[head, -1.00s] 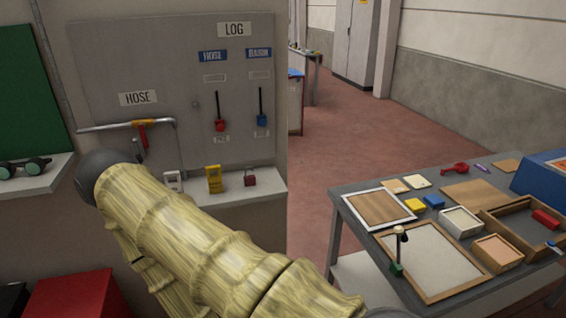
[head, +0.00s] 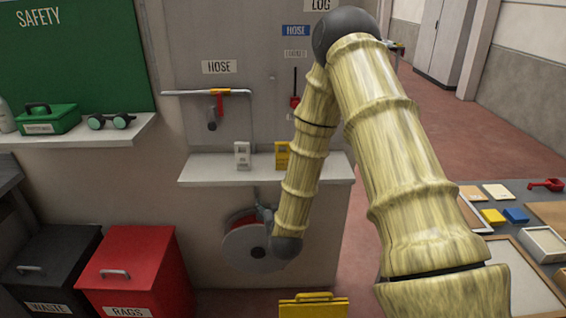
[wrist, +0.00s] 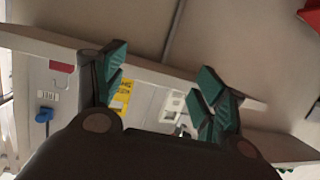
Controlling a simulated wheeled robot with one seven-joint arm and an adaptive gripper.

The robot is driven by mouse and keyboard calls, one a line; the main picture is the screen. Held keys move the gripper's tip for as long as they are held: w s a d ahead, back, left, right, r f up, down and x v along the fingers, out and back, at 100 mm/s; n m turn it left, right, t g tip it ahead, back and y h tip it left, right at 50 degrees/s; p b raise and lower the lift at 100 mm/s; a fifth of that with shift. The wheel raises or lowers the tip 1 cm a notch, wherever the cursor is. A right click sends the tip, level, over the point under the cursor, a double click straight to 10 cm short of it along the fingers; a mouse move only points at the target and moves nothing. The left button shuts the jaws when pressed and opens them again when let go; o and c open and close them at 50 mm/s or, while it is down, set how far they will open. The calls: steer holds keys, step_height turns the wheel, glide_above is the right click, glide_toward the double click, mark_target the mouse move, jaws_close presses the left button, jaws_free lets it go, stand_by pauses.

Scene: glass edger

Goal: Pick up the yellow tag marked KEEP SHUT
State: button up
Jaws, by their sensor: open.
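The yellow tag (head: 282,155) stands on the small white shelf under the grey panel in the head view, its right side hidden by my arm. In the wrist view the yellow tag (wrist: 124,98) shows beside one finger, partly covered, with dark lettering too small to read surely. My gripper (wrist: 160,80) is open with its green-tipped fingers apart and nothing between them. It is apart from the tag. In the head view I cannot clearly make out the gripper.
A white tag (head: 243,155) stands left of the yellow one on the shelf (head: 210,170). A red padlock (wrist: 62,66) is on the other side. A hose pipe (head: 205,93) runs above, and a reel (head: 250,250) is below. Red (head: 140,270) and black bins stand lower left.

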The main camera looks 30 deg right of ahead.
mark_target(283, 155)
steer(key=w+d+r+h, duration=0.1)
steer(key=w+d+r, duration=0.1)
steer(key=d+r, duration=0.1)
steer(key=w+d+r+m+t+h, duration=0.1)
steer(key=w+d+r, duration=0.2)
steer(key=w+d+r+m+h+p, duration=0.1)
steer(key=w+d+r, duration=0.1)
steer(key=r, duration=0.1)
steer(key=shift+w+d+r+t+h, duration=0.3)
steer(key=shift+d+r+h, duration=0.1)
steer(key=shift+w+d+r+p, duration=0.15)
steer(key=shift+w+d+p, duration=0.15)
steer(key=shift+w+p, duration=0.25)
steer(key=shift+p+x, duration=0.8)
steer(key=shift+x, duration=1.4)
steer(key=c, duration=1.1)
